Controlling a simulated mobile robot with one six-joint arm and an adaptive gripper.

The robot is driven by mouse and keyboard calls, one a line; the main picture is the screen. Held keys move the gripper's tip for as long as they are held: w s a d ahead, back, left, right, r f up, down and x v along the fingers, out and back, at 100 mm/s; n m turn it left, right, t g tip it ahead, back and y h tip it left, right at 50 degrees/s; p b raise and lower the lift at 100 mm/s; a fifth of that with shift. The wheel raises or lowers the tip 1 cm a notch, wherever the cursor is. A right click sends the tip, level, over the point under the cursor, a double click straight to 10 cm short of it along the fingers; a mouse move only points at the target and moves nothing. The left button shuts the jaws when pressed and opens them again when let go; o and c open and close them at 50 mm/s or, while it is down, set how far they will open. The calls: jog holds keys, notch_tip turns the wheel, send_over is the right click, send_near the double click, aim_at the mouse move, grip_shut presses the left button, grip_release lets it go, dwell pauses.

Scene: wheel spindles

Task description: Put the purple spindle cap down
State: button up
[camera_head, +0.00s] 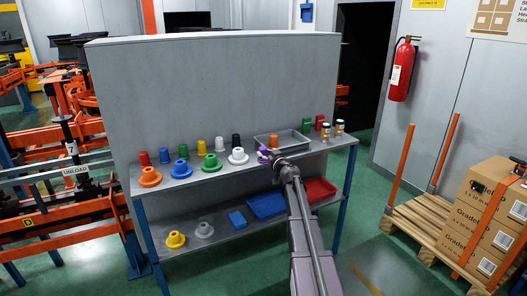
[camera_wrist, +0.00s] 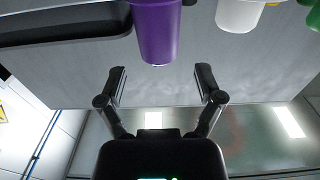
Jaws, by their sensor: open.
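The purple spindle cap (camera_wrist: 158,30) shows at the top middle of the wrist view, its far end cut off by the frame edge. In the head view it is a small purple patch (camera_head: 263,151) on the upper shelf (camera_head: 205,184), partly hidden by my gripper (camera_head: 268,157). In the wrist view my gripper (camera_wrist: 160,76) is open, with its two fingers spread wide and nothing between them. The cap lies beyond the fingertips, in line with the gap and apart from both fingers.
A grey tray (camera_head: 302,145) holding an orange cap (camera_head: 273,141) stands right of the purple cap. A white flanged piece (camera_head: 238,156) stands to its left, among several coloured caps.

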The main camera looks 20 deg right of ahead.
jog(key=s, duration=0.8)
jog(key=shift+d, duration=0.15)
jog(key=shift+s, duration=0.1)
dwell(0.5)
